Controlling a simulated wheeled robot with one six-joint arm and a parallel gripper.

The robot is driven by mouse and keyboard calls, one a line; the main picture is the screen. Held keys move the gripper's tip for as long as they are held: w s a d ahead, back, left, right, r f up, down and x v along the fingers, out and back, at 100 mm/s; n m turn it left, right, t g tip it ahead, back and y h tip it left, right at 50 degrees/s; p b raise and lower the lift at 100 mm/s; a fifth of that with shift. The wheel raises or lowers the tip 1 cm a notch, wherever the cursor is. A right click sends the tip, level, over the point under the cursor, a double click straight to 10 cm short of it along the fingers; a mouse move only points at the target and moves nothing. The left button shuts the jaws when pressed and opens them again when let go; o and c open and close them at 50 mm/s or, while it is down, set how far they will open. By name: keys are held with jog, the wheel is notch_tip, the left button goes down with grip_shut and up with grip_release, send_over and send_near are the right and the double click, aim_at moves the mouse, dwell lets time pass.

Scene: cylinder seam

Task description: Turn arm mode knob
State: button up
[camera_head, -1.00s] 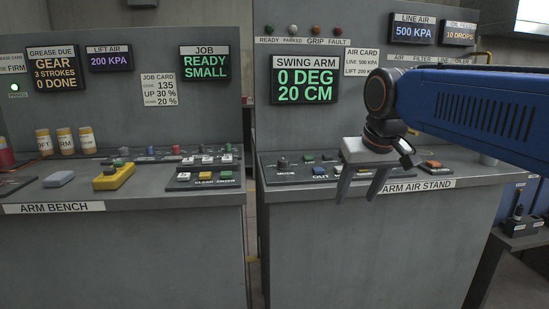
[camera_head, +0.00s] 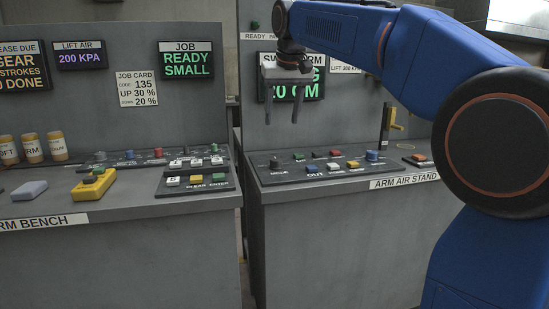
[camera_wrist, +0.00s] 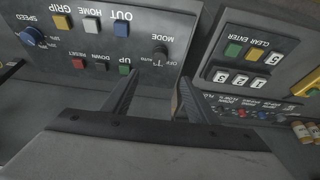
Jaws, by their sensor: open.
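The arm mode knob (camera_head: 275,162) is a small dark knob at the left end of the sloped control panel (camera_head: 330,176) on the arm air stand. In the wrist view the knob (camera_wrist: 161,51) sits by the upside-down MODE label, ahead of the fingertips. My gripper (camera_head: 283,115) is open and empty, pointing down above the knob and apart from it. Its two fingers also show in the wrist view (camera_wrist: 156,88), with a gap between them. In the head view the gripper covers part of the swing arm display (camera_head: 262,88).
The panel has several coloured buttons and a blue speed knob (camera_head: 372,156). A keypad panel (camera_head: 193,179) with clear and enter keys stands on the left bench, across a narrow gap. A yellow button box (camera_head: 92,185) and jars are farther left. A yellow-handled valve (camera_head: 393,122) stands at right.

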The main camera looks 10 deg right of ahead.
aim_at(276, 159)
jog(key=x, duration=1.6)
jog(key=shift+f, duration=0.2)
jog(key=shift+c, duration=0.7)
jog(key=c, duration=0.9)
